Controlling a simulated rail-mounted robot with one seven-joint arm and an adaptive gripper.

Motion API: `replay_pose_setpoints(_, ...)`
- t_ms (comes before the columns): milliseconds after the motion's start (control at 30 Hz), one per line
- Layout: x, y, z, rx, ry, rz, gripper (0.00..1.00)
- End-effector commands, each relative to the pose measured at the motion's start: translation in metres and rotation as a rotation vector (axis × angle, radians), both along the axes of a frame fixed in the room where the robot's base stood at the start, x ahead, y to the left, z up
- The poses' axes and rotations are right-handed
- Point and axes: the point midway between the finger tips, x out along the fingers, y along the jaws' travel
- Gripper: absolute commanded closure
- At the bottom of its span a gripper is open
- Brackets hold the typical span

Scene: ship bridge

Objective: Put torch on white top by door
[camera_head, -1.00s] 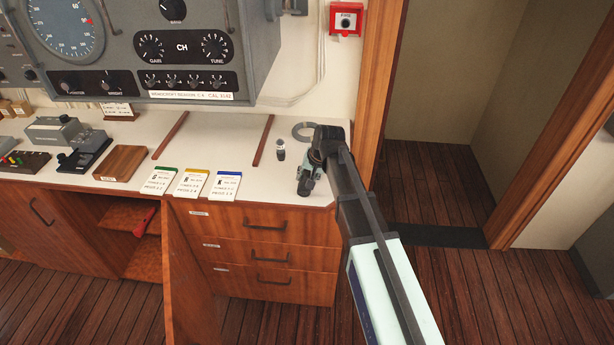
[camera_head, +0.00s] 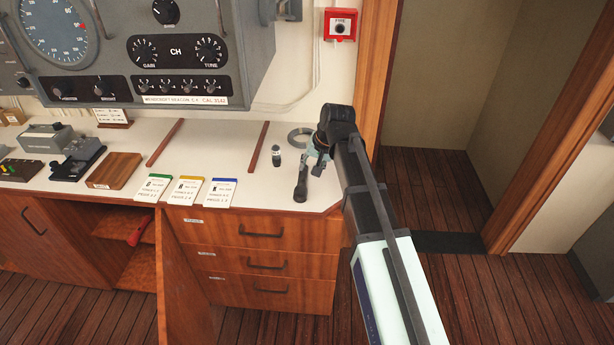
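A dark torch-like object (camera_head: 301,181) lies on the white top (camera_head: 240,150) near its right end, by the doorway; I take it to be the torch. My gripper (camera_head: 314,164) is just above and to the right of it, at the end of my arm reaching in from the lower right. Its grey fingers look spread, with nothing visible between them, and seem clear of the torch. The wrist hides part of the fingers.
A small dark-and-silver cylinder (camera_head: 276,156) and a grey ring (camera_head: 300,137) are close by. Three cards (camera_head: 188,191) line the front edge. A cupboard door (camera_head: 183,275) stands open, with a red object (camera_head: 139,231) inside. The wooden door frame (camera_head: 375,80) is at right.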

Motion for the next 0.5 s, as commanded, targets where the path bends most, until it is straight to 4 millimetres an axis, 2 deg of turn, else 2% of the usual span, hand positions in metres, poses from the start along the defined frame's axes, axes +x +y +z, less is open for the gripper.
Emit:
replay_pose_setpoints(200, -0.006, -0.007, 0.02, 0.0, 0.0, -0.001, 0.61)
replay_pose_setpoints(500, -0.007, -0.008, 0.025, 0.0, 0.001, 0.0, 0.61)
